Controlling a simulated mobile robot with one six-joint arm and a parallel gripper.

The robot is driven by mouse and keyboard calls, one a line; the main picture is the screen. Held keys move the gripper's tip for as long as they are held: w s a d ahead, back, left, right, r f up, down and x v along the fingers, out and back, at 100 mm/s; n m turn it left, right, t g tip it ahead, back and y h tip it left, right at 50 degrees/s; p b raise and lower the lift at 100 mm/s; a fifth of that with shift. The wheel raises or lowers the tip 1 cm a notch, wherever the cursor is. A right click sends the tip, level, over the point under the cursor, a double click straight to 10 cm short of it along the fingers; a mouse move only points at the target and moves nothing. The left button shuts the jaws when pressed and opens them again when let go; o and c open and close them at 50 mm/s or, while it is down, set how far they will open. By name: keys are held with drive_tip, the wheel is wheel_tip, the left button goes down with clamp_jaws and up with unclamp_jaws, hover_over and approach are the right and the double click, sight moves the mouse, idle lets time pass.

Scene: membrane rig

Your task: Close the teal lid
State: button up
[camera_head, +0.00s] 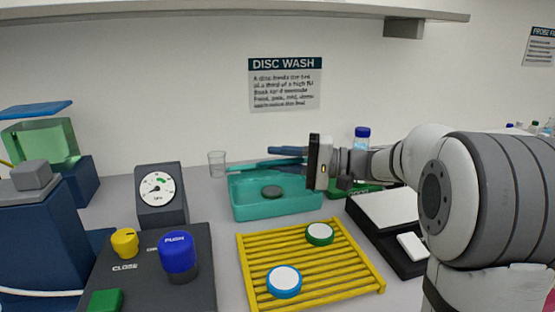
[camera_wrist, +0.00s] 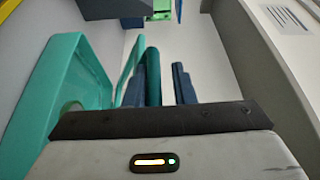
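Thin teal strips, seemingly the teal lid (camera_head: 240,167), show along the tray's back edge. In the wrist view, the teal tray (camera_wrist: 72,75) is at left, with a teal loop (camera_wrist: 129,72) beside it. My gripper (camera_head: 268,158) reaches in from the right over the tray's back edge, with its blue fingers apart. The wrist view shows the fingers (camera_wrist: 166,78) with a gap between them. The teal part is close by the left finger; I cannot tell whether they touch.
A yellow rack (camera_head: 311,260) with a blue-rimmed disc (camera_head: 284,281) and a green-rimmed disc (camera_head: 320,233) lies in front. A gauge (camera_head: 158,190) and a clear cup (camera_head: 217,163) stand left of the tray. A blue-capped bottle (camera_head: 362,138) stands behind my arm. A shelf (camera_head: 240,14) hangs above.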

drive_tip(key=shift+o, duration=0.9)
drive_tip(key=d, duration=0.4)
drive_tip(key=s+d, duration=0.1)
drive_tip(key=d, duration=0.1)
drive_tip(key=shift+d+f, duration=0.1)
drive_tip(key=shift+d, duration=0.25)
drive_tip(key=shift+s+d, duration=0.2)
drive_tip(key=shift+d, duration=0.3)
drive_tip(key=s+d, duration=0.1)
drive_tip(key=d, duration=0.8)
drive_tip(key=shift+s+f, duration=0.25)
drive_tip(key=shift+f, duration=0.1)
